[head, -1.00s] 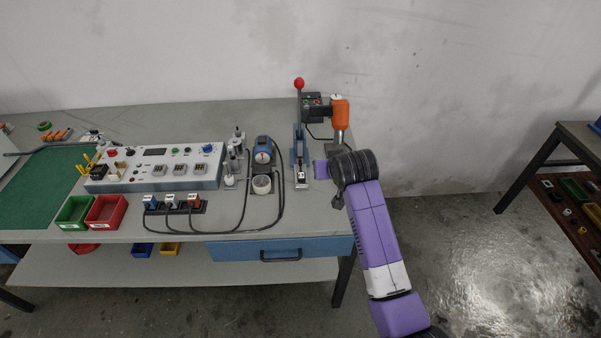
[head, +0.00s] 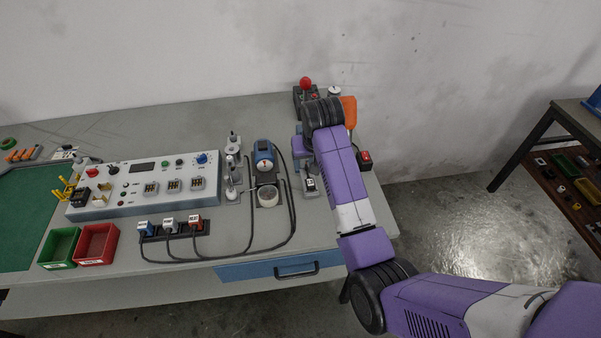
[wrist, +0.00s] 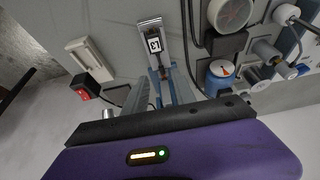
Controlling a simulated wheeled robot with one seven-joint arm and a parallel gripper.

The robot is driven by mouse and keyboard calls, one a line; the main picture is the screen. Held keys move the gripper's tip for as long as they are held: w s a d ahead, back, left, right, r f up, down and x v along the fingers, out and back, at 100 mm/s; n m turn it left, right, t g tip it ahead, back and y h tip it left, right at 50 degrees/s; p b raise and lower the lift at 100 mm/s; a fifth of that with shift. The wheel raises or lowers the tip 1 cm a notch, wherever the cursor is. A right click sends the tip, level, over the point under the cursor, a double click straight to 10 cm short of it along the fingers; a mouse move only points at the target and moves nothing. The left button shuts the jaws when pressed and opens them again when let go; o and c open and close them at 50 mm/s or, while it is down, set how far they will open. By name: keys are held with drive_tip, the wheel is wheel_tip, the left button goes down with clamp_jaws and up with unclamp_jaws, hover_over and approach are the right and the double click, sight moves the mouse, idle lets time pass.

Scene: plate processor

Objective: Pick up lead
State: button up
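Three plugs on black leads sit in a dark holder on the bench in the head view: a blue one (head: 146,229), a white one (head: 170,226) and an orange-red one (head: 195,222). Their black leads (head: 249,213) curve right and up towards the blue gauge. My gripper is mostly hidden behind my arm in the head view. Nothing is visibly held.
The fixture carries a small labelled block (wrist: 155,44). A red ball handle (head: 305,83) rises behind. A red switch (head: 365,157) is right of my arm. The blue gauge (head: 264,155) and control panel (head: 150,180) stand left. Green (head: 59,247) and red (head: 97,243) bins sit front left.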

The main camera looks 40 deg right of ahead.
drive_tip(key=shift+p+x, duration=0.65)
drive_tip(key=shift+x, duration=3.15)
clamp_jaws()
